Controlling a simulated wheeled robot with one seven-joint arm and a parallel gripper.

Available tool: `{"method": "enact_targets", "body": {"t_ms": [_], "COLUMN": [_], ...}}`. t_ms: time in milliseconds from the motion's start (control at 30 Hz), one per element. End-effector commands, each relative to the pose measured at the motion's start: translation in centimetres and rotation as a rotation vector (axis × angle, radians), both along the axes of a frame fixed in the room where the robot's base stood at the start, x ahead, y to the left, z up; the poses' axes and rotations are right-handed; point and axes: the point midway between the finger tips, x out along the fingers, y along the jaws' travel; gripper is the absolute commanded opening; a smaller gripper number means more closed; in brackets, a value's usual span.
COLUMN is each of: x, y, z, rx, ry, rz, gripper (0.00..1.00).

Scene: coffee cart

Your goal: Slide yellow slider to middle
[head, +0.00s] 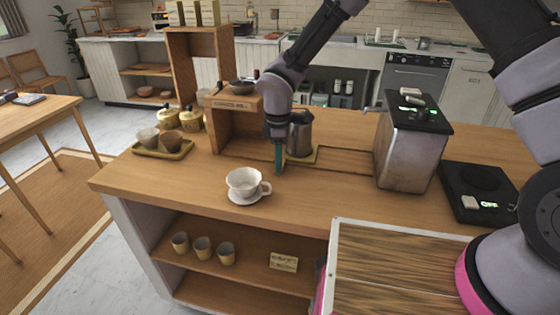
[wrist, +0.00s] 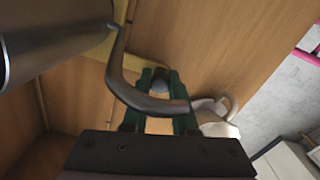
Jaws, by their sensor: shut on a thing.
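The yellow slider (head: 315,156) is a flat plate on the wooden counter, at the left end of a long recessed track. A metal pitcher (head: 300,134) stands on it and hides much of it. The slider also shows in the wrist view (wrist: 92,52) as a yellow band beside the pitcher (wrist: 45,38). My gripper (head: 278,170) points down just left of the pitcher. The pitcher's handle (wrist: 150,103) crosses in front of the fingers. The knob's join to the slider is hidden.
A white cup with a dripper (head: 244,182) stands in front of my gripper. A wooden coffee mill stand (head: 232,130) is behind and left. A metal machine (head: 405,155) and a black scale (head: 480,185) stand at right. The track between pitcher and machine looks clear.

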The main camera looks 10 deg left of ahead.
Motion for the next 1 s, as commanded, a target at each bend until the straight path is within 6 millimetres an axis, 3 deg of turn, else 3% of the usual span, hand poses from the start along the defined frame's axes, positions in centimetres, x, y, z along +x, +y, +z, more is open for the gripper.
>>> {"method": "enact_targets", "body": {"t_ms": [33, 67, 133, 433, 567, 1000], "x": [0.1, 0.1, 0.1, 0.0, 0.1, 0.1], "y": [0.0, 0.0, 0.0, 0.0, 0.0, 0.0], "z": [0.1, 0.1, 0.1, 0.1, 0.9, 9.0], "rx": [0.001, 0.001, 0.001, 0.0, 0.002, 0.002], "ry": [-0.002, -0.002, -0.002, -0.001, -0.003, -0.004], "rz": [0.0, 0.0, 0.0, 0.0, -0.001, -0.001], "gripper": [0.0, 0.3, 0.56, 0.56, 0.56, 0.56]}}
